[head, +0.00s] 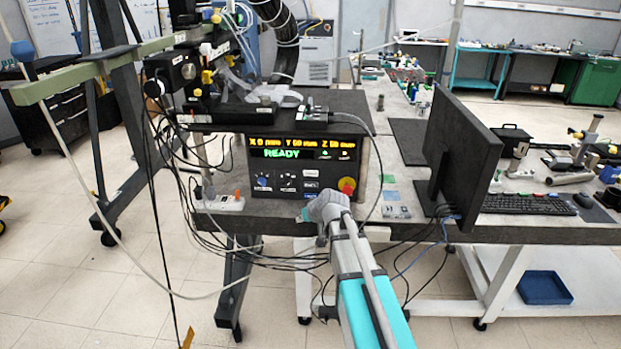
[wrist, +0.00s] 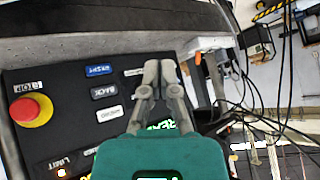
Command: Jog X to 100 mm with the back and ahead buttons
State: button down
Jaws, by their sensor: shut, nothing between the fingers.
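The black control panel (head: 300,165) shows a lit display (head: 302,148) with an orange row of X, Y and Z values. X looks like 0 mm, and green READY stands below. My gripper (head: 304,214) is in front of the panel's lower edge. In the wrist view my gripper (wrist: 160,68) is shut and empty, beside the panel's button area. There, a blue button (wrist: 98,70), a dark button (wrist: 103,91) that seems to read BACK, and a white button (wrist: 109,114) form a column. Their labels are upside down and hard to read; I cannot make out AHEAD.
A red stop button (wrist: 32,110) on a yellow base sits on the panel; it also shows in the head view (head: 347,186). A monitor (head: 460,150) stands right of the panel. Loose cables hang below, and a white power strip (head: 222,202) lies to the left.

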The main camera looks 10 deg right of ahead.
aim_at(308, 175)
jog(key=w+d+r+t+b, duration=0.1)
jog(key=w+d+r+t, duration=0.2)
jog(key=w, duration=0.6)
jog(key=shift+w+d+r+m+t, duration=0.15)
jog(key=shift+d+m+t, duration=0.15)
jog(key=shift+d+t, duration=0.35)
jog(key=shift+w+d, duration=0.15)
jog(key=shift+w, duration=0.05)
jog(key=shift+g, duration=0.25)
jog(key=shift+w+d, duration=0.45)
jog(key=shift+w, duration=0.85)
jog(key=shift+w+d, duration=0.4)
jog(key=shift+w, duration=0.95)
jog(key=shift+w+d, duration=0.45)
jog(key=shift+w, duration=0.85)
jog(key=shift+w+d, duration=0.25)
jog(key=shift+w, duration=0.55)
jog(key=shift+s, duration=0.15)
jog(key=shift+s+a, duration=0.25)
jog(key=shift+s, duration=0.4)
jog(key=shift+s+a, duration=0.25)
jog(key=shift+s, duration=0.55)
jog(key=shift+s+a, duration=0.3)
jog(key=shift+s, duration=0.5)
jog(key=shift+s+a, duration=0.25)
jog(key=shift+s, duration=0.55)
